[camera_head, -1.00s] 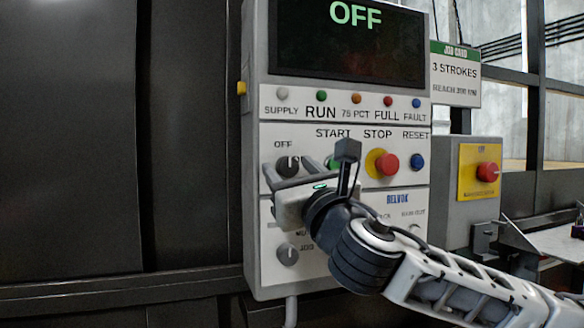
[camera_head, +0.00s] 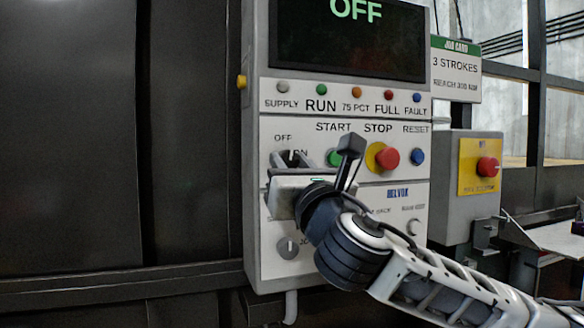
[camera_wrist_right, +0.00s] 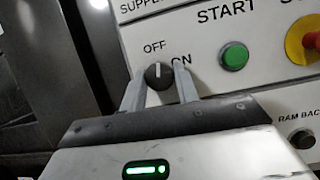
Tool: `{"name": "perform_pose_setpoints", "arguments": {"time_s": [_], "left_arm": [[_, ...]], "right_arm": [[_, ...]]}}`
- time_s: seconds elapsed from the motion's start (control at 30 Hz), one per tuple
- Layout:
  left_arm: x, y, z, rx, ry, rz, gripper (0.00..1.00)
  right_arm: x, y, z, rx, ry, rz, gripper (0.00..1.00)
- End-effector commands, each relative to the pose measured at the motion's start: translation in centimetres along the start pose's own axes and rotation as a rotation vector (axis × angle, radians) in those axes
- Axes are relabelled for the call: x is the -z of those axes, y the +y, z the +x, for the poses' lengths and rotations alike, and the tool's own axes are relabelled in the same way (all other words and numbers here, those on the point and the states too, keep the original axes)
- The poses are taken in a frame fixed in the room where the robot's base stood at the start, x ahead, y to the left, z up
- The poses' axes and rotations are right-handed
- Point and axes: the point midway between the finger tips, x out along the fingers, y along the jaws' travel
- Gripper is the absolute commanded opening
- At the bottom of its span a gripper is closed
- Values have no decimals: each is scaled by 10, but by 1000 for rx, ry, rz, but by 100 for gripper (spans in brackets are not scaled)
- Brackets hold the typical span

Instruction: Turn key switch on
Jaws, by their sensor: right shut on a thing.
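The key switch is a dark round knob (camera_wrist_right: 158,75) with a light pointer mark, below the OFF and ON labels on the grey control panel (camera_head: 270,225). My right gripper (camera_wrist_right: 157,80) has one finger on each side of the knob and is shut on it. The pointer line stands nearly upright in the wrist view, toward OFF. In the head view my right gripper (camera_head: 293,160) covers most of the knob. The screen (camera_head: 350,35) above reads OFF in green. My left gripper is not in view.
Right of the knob are a green START button (camera_wrist_right: 234,55), a red STOP button (camera_head: 388,157) on a yellow ring and a blue RESET button (camera_head: 417,156). A lower selector knob (camera_head: 287,248) sits under my wrist. A yellow box front with a red button (camera_head: 488,167) stands to the right.

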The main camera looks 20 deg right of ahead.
Motion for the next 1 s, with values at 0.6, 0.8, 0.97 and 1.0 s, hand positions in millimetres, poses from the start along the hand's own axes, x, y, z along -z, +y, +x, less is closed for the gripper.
{"name": "perform_pose_setpoints", "arguments": {"time_s": [0.6,0.8,0.97,1.0], "left_arm": [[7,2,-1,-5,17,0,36],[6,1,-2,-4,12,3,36],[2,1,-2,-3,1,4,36],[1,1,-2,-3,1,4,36]], "right_arm": [[0,5,0,218,-12,527,8],[-1,5,1,274,-17,657,8],[-1,5,1,305,-19,731,8],[-1,5,1,311,-19,746,8]]}}
